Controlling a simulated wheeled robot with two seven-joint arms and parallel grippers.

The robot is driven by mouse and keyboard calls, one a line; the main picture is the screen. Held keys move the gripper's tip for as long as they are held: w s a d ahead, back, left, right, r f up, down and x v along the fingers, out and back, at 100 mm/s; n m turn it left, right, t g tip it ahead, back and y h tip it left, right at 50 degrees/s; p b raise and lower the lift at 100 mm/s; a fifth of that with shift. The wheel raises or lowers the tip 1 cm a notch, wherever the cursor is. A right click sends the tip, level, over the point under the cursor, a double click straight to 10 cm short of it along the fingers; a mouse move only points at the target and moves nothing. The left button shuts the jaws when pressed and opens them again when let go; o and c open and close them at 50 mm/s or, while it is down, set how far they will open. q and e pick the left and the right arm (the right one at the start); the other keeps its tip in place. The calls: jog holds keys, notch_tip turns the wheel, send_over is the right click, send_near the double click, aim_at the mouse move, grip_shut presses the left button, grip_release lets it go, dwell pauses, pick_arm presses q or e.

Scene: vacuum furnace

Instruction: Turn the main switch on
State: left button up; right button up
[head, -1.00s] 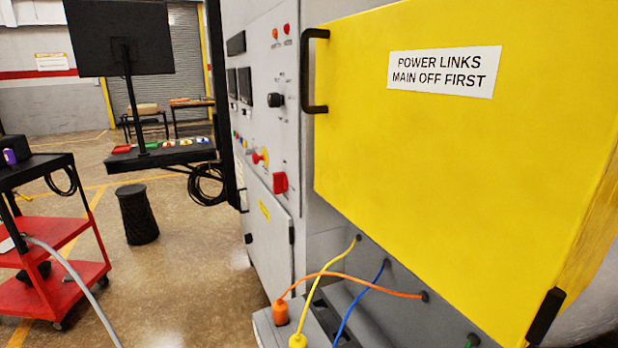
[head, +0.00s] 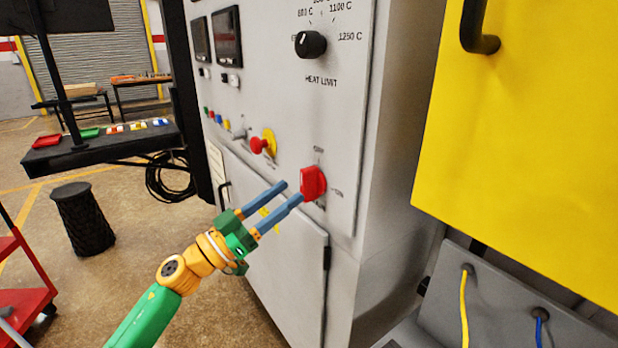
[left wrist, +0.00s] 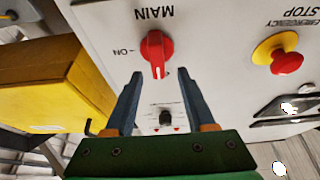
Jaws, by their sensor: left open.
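The main switch (head: 313,183) is a red rotary knob low on the grey cabinet front. Its handle stands about upright, with a label above it and ON to its right. In the left wrist view, which is upside down, the switch (left wrist: 157,50) sits below the word MAIN, with ON to its left. My left gripper (head: 292,192) is open, with its two blue-grey fingers pointing at the panel just left of the knob. In the left wrist view the fingertips (left wrist: 160,74) lie either side of the knob's handle end; contact cannot be told. My right gripper is not in view.
A red emergency stop on a yellow plate (head: 264,145) is left of the switch. The black heat limit knob (head: 310,44) is above it. A yellow cover (head: 530,140) with a black handle juts out at right. A black console shelf (head: 100,150) stands at left.

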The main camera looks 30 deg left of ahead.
aim_at(302, 184)
pick_arm(q)
jog(key=x, duration=0.2)
jog(key=p+x, duration=0.1)
jog(key=x, duration=0.1)
jog(key=shift+d+r, duration=0.2)
jog(key=shift+d, duration=0.15)
jog(key=shift+w+a+f, duration=0.1)
jog(key=shift+w, duration=0.25)
jog(key=shift+c, duration=1)
grip_shut()
